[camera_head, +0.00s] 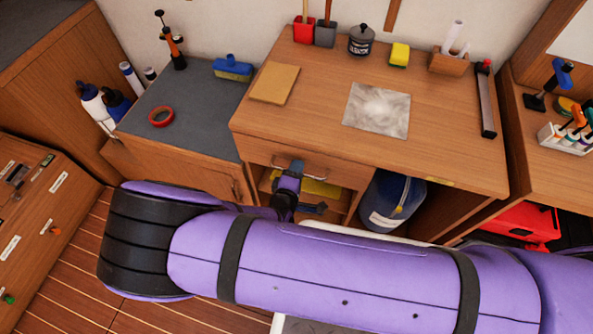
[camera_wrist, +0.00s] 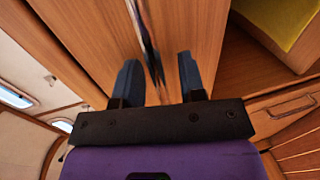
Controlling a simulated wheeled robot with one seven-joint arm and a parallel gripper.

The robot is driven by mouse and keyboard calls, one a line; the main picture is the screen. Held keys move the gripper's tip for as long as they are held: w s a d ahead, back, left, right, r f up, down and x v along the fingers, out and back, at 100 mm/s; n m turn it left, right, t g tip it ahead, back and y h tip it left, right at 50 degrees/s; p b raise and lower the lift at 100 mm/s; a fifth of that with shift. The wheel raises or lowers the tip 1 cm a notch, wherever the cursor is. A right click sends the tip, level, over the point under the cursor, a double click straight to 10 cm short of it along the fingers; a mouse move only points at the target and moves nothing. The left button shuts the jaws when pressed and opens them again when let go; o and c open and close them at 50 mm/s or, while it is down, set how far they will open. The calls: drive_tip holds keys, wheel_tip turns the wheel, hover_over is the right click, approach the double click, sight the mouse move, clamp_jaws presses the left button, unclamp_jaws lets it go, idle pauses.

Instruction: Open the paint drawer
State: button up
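The drawer (camera_head: 258,153) is a wooden front under the left part of the desk top, with a metal bar handle (camera_head: 317,177). It looks closed. My gripper (camera_head: 290,170) is at the left part of this handle, and my purple arm stretches across the foreground below it. In the wrist view my two dark fingers (camera_wrist: 158,72) are spread apart in front of the wooden drawer front (camera_wrist: 95,40). The thin handle (camera_wrist: 148,45) runs between them with a gap visible beside it. Whether either finger touches the handle I cannot tell. No readable drawer label shows.
An open shelf below the drawer holds a yellow item (camera_head: 320,188). A blue container (camera_head: 392,200) stands to its right under the desk. The desk top (camera_head: 325,75) carries a grey sheet, a sandpaper-like pad and a pot. A grey-topped cabinet (camera_head: 190,120) adjoins on the left.

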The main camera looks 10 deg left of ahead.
clamp_jaws()
